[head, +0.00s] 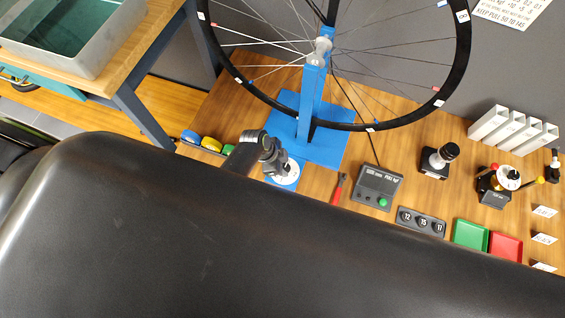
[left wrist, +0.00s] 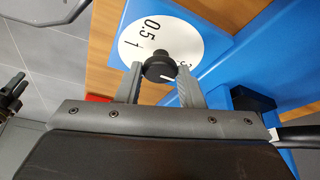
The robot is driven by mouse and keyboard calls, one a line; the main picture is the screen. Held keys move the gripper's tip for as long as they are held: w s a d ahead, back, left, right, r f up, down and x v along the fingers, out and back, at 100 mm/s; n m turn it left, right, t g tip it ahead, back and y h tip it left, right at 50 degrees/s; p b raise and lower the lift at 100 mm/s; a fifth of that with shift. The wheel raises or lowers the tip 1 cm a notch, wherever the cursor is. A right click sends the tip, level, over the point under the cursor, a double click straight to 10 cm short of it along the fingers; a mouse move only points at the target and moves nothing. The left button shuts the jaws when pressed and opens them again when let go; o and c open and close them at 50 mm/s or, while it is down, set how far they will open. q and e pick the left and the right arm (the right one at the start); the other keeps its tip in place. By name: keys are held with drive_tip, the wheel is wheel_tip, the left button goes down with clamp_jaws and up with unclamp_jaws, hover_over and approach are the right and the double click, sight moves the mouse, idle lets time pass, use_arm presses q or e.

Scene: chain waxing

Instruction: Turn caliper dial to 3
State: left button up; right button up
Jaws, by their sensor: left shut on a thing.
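The white dial face (left wrist: 133,42) shows in the left wrist view, on a blue block, with "0.5" and "1" readable and part of another mark beside the right finger. It also shows in the head view (head: 288,178), below the blue wheel stand. A black knob (left wrist: 158,66) with a white pointer line sits at its middle. The line points down and right in the left wrist view. My left gripper (left wrist: 160,76) is shut on the knob, one finger on each side; it also shows in the head view (head: 279,163). My fingers hide the lower dial. My right gripper is not seen.
A spoked wheel (head: 455,78) stands in a blue stand (head: 311,100) behind the dial. To the right are a red-handled tool (head: 339,188), a grey box with a green button (head: 376,187), a numbered block (head: 420,222) and green (head: 470,236) and red (head: 506,246) trays. My black arm covers the foreground.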

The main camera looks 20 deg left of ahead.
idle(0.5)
use_arm(q)
drive_tip(key=o, duration=1)
drive_tip(key=shift+c, duration=0.2)
drive_tip(key=shift+a+r, duration=0.2)
drive_tip(key=shift+r, duration=0.35)
drive_tip(key=p+v, duration=0.2)
drive_tip(key=v, duration=1.4)
drive_tip(key=shift+s, duration=0.15)
drive_tip(key=shift+a, duration=0.1)
